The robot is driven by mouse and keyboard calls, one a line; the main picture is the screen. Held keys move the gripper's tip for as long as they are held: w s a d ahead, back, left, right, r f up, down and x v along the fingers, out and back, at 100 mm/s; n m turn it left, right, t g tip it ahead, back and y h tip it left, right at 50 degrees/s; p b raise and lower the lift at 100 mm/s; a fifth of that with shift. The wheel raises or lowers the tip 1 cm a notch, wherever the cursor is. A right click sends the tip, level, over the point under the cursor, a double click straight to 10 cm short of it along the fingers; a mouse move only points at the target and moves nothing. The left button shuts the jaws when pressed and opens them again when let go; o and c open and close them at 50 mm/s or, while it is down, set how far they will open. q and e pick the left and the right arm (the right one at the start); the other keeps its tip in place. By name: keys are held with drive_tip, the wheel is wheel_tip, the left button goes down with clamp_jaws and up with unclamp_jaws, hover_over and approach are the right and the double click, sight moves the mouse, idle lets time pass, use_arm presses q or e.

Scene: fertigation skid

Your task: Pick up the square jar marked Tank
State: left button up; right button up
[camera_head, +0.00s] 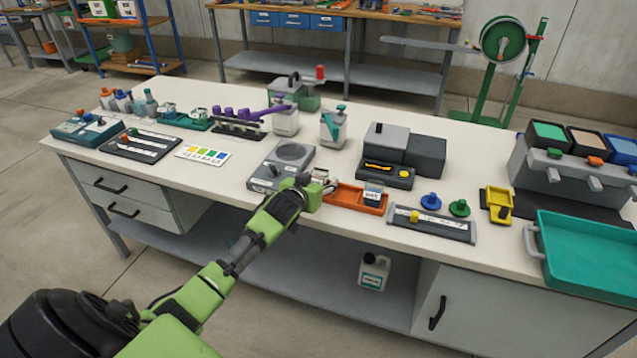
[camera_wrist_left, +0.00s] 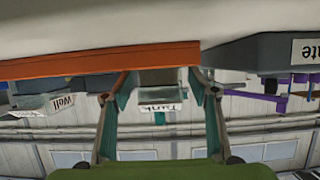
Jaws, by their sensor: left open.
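The square jar marked Tank (camera_wrist_left: 158,104) shows in the left wrist view as a grey block with a white label, between the two teal-lined fingers of my left gripper (camera_wrist_left: 161,84). The fingers stand apart on either side of it, with gaps visible. In the head view, my left gripper (camera_head: 320,186) is at the left end of the orange tray (camera_head: 345,198) and hides most of this jar. A second jar, marked Well (camera_wrist_left: 62,102), stands at the other side of the tray; it also shows in the head view (camera_head: 373,191). My right gripper is in neither view.
A grey plate device (camera_head: 281,165) stands close left of the gripper. Behind the tray is a dark grey instrument (camera_head: 386,174). A grey rack (camera_head: 431,224) lies to the right, and a teal tray (camera_head: 590,262) is farther right. The table's front edge is near.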

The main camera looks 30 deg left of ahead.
use_arm(q)
drive_tip(key=shift+c, duration=0.3)
drive_tip(key=c, duration=1.2)
drive_tip(key=shift+r, duration=0.1)
